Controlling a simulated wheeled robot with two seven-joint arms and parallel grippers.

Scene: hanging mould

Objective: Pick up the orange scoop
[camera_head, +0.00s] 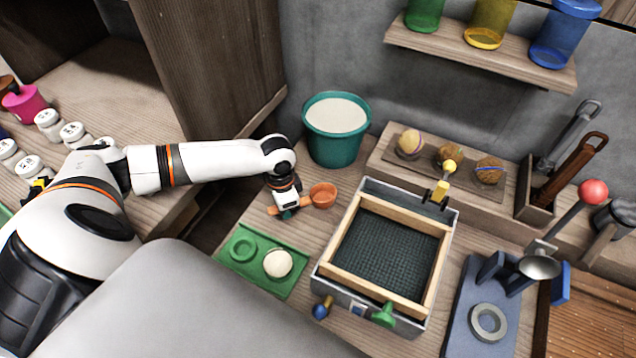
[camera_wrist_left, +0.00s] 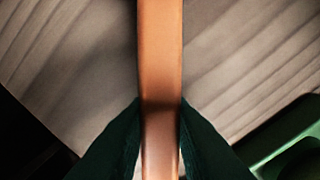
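The orange scoop (camera_head: 323,195) is by the worktop's back left, in front of the teal bucket, with its cup to the right and its handle running left. My left gripper (camera_head: 288,213) is over the handle from above. In the left wrist view the orange handle (camera_wrist_left: 160,60) runs between the two dark green fingers (camera_wrist_left: 160,125), which press against both its sides. The cup is outside the wrist view. I cannot tell whether the scoop touches the worktop. My right gripper is not in view.
The teal bucket (camera_head: 335,148) of pale material stands behind the scoop. A wood-framed tray (camera_head: 328,267) with a dark mesh is to the right. A green plate (camera_head: 235,268) with a ring and a pale disc lies in front. A wooden cabinet (camera_head: 215,65) rises at back left.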

